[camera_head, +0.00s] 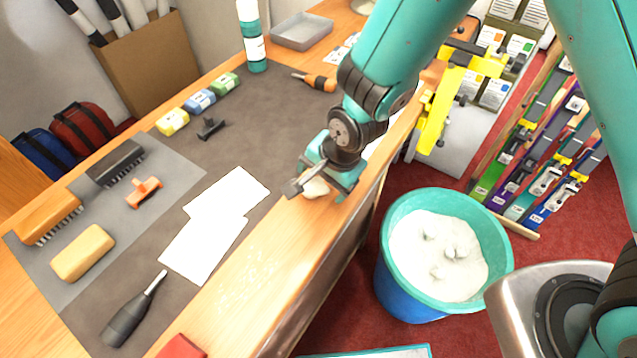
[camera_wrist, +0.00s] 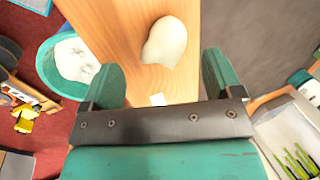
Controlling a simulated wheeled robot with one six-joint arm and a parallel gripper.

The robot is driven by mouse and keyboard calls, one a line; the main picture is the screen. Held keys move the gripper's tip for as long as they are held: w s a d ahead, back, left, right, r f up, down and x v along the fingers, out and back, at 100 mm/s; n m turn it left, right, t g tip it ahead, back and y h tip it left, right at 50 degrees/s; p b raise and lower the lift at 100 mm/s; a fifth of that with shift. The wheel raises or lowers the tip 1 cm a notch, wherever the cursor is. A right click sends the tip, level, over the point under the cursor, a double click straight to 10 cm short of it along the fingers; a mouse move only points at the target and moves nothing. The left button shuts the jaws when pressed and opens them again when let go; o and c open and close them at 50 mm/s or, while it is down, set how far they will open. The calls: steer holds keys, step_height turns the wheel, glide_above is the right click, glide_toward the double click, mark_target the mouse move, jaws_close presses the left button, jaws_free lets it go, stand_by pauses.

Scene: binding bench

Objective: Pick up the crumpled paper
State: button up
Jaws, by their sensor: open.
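The crumpled paper (camera_head: 317,188) is a small pale, rounded lump on the bare wooden strip along the bench's front edge. In the wrist view the crumpled paper (camera_wrist: 165,42) shows in full on the wood, ahead of the gap between my fingers. My gripper (camera_head: 326,180) is above the bench edge, close to the paper and partly hiding it in the head view. In the wrist view my gripper (camera_wrist: 160,70) is open, its two teal fingers apart with nothing held between them. I cannot tell the exact height above the paper.
White sheets (camera_head: 205,243), brushes (camera_head: 117,163) and a dark-handled tool (camera_head: 125,318) lie on the bench to the left. A screwdriver (camera_head: 318,82) and grey tray (camera_head: 302,32) lie further back.

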mark_target(322, 183)
steer(key=shift+p+x, duration=0.5)
steer(key=shift+x, duration=1.15)
steer(key=c, duration=0.9)
steer(key=shift+c, duration=0.2)
